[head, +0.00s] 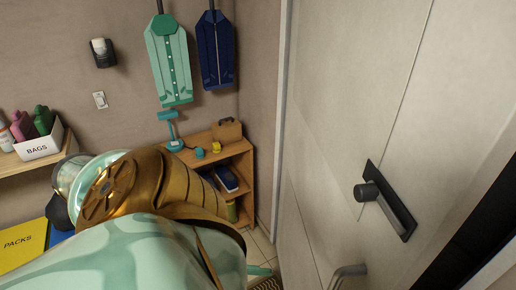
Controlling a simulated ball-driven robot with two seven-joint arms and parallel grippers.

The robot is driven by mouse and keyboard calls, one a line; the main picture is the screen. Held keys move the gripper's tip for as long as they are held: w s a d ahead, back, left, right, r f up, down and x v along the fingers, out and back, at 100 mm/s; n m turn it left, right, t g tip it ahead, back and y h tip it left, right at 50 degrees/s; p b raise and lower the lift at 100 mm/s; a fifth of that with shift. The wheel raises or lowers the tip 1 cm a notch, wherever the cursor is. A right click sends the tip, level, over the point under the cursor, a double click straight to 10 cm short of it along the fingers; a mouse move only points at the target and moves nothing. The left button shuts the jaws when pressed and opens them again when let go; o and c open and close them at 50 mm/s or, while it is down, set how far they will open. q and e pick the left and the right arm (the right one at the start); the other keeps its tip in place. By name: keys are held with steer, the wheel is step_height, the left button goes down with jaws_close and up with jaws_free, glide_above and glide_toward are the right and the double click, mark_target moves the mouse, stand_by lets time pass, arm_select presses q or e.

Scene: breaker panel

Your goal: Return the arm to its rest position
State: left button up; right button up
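A large teal and gold arm link (150,195), which looks like mine, fills the lower left of the head view, close to the camera. It hides part of the floor and the low shelf behind it. Neither gripper can be made out in this view, so what they hold does not show. No breaker panel is in view.
A pale door (340,120) with a dark handle (395,207) stands close on the right. A low wooden shelf unit (238,165) is in the corner. A wall shelf with a BAGS box (40,146) and a yellow PACKS box (22,246) are at left.

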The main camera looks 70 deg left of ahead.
stand_by(0.4)
arm_select(q)
steer(key=s+a+f+m+g+y+b, duration=0.1)
steer(key=s+a+f+g+y, duration=0.2)
steer(key=f, duration=0.6)
steer(key=s+a+f+g+y+b, duration=0.1)
steer(key=s+a+f+g+y, duration=0.15)
steer(key=s+a+f, duration=0.55)
steer(key=s+a+f+m+g+y+b, duration=0.15)
steer(key=f+g, duration=0.25)
steer(key=f, duration=0.7)
steer(key=s+f+n+g+y+b, duration=0.3)
steer(key=s+f+g, duration=0.2)
steer(key=s+f, duration=0.6)
steer(key=w+d+f+n+g+b, duration=0.15)
steer(key=d+f+b, duration=0.25)
steer(key=d+f, duration=0.7)
steer(key=w+d+f+t+h, duration=0.1)
steer(key=w+d+f, duration=0.1)
steer(key=w+d, duration=0.5)
steer(key=shift+w+b, duration=0.4)
steer(key=shift+w, duration=0.5)
